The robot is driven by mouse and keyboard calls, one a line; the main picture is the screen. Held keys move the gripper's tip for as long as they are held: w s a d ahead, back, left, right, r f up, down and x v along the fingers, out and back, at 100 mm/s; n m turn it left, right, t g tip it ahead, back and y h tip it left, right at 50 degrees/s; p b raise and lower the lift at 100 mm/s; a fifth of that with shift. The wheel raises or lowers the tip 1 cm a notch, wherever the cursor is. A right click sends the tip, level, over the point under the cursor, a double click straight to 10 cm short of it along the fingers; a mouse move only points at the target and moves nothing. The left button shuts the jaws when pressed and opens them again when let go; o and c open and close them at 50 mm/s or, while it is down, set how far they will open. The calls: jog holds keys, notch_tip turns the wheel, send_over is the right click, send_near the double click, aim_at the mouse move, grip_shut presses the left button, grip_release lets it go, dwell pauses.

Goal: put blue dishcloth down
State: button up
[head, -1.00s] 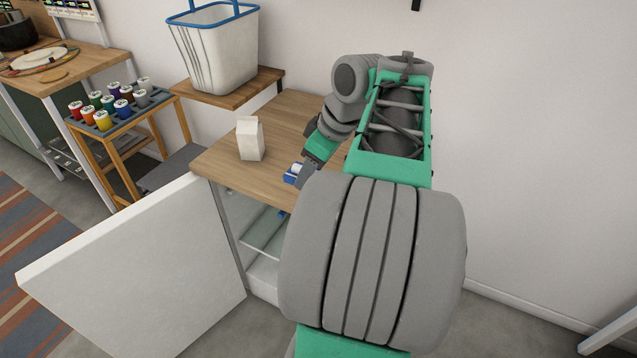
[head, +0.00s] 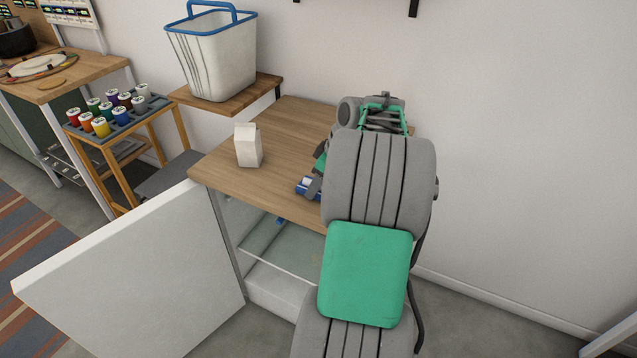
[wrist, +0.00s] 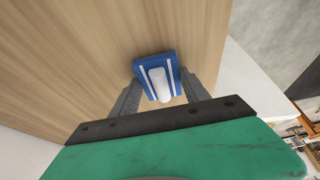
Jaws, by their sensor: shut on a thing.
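The blue dishcloth (wrist: 159,78) is a small folded blue block with white stripes and a white middle in the wrist view. My gripper (wrist: 158,92) is shut on it, with one grey finger on each side. In the head view the dishcloth (head: 303,186) shows as a small blue and white patch at the front part of the wooden cabinet top (head: 262,180), partly hidden by my arm. My gripper (head: 314,186) is mostly hidden there too. The cloth is over or on the wooden surface; I cannot tell whether it touches.
A white carton (head: 248,146) stands on the cabinet top, left of my gripper. The white cabinet door (head: 130,275) hangs open, showing a glass shelf (head: 280,243). A white basket with blue rim (head: 212,55) stands on a shelf behind. Bare wood lies between carton and gripper.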

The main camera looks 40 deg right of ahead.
jog(key=shift+f, duration=0.2)
jog(key=o, duration=1.2)
jog(key=shift+r, duration=0.1)
jog(key=shift+r, duration=0.3)
jog(key=p+v, duration=0.2)
jog(key=v, duration=1)
jog(key=w+a+f+m, duration=0.1)
jog(key=w+a, duration=0.1)
jog(key=a, duration=0.7)
jog(key=w+a, duration=0.3)
jog(key=a, duration=0.6)
jog(key=s+a+f+m, duration=0.1)
jog(key=s+a+f, duration=0.1)
jog(key=a, duration=0.3)
jog(key=s+a+f+m+g+h, duration=0.1)
jog(key=s+a+f, duration=0.2)
jog(key=s+a, duration=0.2)
jog(key=s+a+f, duration=0.2)
jog(key=s+a, duration=0.2)
jog(key=a, duration=0.1)
jog(key=shift+f+m, duration=0.3)
jog(key=shift+m, duration=0.1)
